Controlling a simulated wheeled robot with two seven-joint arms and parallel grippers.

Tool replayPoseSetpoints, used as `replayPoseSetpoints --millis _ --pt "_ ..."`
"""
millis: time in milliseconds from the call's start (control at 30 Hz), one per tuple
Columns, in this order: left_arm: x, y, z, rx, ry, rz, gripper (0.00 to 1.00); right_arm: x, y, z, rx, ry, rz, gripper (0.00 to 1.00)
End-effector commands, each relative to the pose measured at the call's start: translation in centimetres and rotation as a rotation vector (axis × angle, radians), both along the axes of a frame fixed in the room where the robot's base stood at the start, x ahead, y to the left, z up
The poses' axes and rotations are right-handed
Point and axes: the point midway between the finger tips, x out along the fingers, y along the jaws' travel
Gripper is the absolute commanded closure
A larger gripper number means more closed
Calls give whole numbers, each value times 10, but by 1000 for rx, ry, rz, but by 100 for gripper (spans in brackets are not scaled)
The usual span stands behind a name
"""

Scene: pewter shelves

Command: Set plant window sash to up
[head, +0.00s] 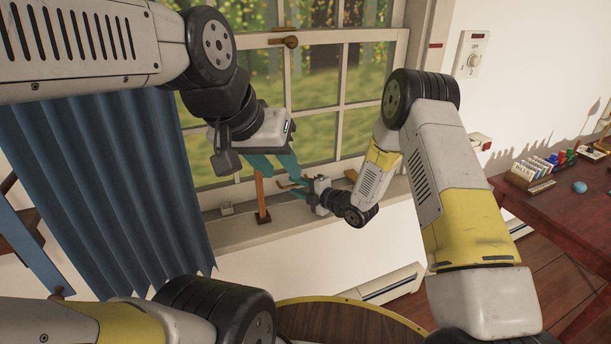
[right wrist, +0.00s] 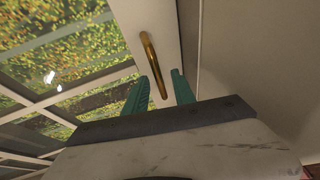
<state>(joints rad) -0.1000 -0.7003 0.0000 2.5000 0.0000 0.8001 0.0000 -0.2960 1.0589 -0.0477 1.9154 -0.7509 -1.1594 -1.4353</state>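The plant window sash (head: 315,44) is a pale frame with panes and a dark brown latch (head: 290,41) on its rail. A brass bar handle (right wrist: 152,62) shows on a pale window rail in the right wrist view. My right gripper (head: 293,187) is low at the window, near the sill. In the right wrist view its teal fingers (right wrist: 160,92) are apart, with the handle's near end between them; I cannot tell whether they touch it. My left gripper (head: 284,172) hangs in front of the lower panes, its teal fingers apart and nothing visible between them.
An orange-brown upright stick (head: 261,197) stands on the sill (head: 232,232), close below my left gripper. A blue curtain (head: 110,190) hangs at left. A red-brown desk (head: 565,205) with small items is at right. A round wooden table (head: 345,322) is below.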

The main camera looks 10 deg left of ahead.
Motion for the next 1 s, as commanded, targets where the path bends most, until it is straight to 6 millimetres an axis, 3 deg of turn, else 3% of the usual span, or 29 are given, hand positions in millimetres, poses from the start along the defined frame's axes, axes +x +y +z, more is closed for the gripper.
replayPoseSetpoints --millis 400,433,600,1000 --pt "0 0 0 0 0 0 64 8 11 -3 0 2 -2 69" --pt "0 0 0 0 0 0 64 8 11 -3 0 2 -2 71" --pt "0 0 0 0 0 0 64 8 11 -3 0 2 -2 100" --pt "0 0 0 0 0 0 64 7 11 -3 0 2 -2 100"
